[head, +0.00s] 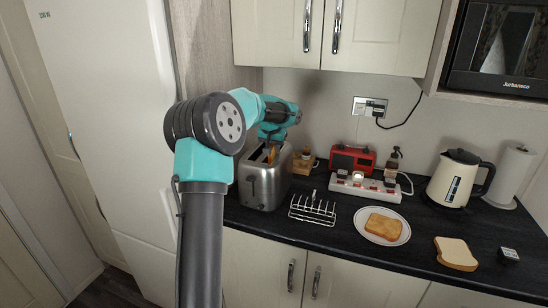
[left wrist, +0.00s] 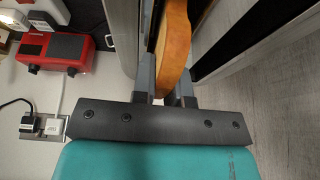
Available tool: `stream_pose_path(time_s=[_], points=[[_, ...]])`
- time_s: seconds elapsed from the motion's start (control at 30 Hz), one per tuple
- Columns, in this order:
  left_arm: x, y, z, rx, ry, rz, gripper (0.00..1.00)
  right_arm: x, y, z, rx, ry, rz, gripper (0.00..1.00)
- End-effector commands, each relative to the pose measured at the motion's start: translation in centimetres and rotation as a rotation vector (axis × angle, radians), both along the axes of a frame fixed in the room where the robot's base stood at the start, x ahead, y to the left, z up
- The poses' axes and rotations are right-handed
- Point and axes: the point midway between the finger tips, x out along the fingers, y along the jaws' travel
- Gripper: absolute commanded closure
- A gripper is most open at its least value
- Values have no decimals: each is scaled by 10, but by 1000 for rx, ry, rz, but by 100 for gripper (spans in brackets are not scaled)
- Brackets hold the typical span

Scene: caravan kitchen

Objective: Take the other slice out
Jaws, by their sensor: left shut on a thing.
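The steel toaster (head: 262,188) stands at the left end of the dark worktop. My left gripper (head: 270,140) is over its top, shut on a browned slice (head: 272,155) at the slot. In the left wrist view the slice (left wrist: 174,45) is edge-on between my fingers (left wrist: 167,88); how deep it sits in the slot is hidden. Another toasted slice (head: 383,226) lies flat on a white plate (head: 403,236) right of the toaster. My right gripper is not in view.
A wire toast rack (head: 313,209) stands just right of the toaster. Behind are a red radio (head: 352,160) and a white socket strip (head: 365,188). A pale bread slice (head: 455,252), a kettle (head: 455,180) and a paper roll (head: 510,178) are farther right. Wall cupboards (head: 385,35) hang above.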

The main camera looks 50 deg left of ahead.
Motion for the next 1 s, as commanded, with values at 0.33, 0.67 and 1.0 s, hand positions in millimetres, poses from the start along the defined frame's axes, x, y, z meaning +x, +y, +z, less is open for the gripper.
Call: stream_pose_path(time_s=[0.33, 0.67, 1.0], points=[[0, 0, 0, 0, 0, 0, 100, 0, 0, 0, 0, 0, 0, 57], [0, 0, 19, 1, -3, 0, 100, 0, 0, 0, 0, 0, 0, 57], [1, 0, 79, 2, -4, 0, 100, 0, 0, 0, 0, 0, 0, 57]])
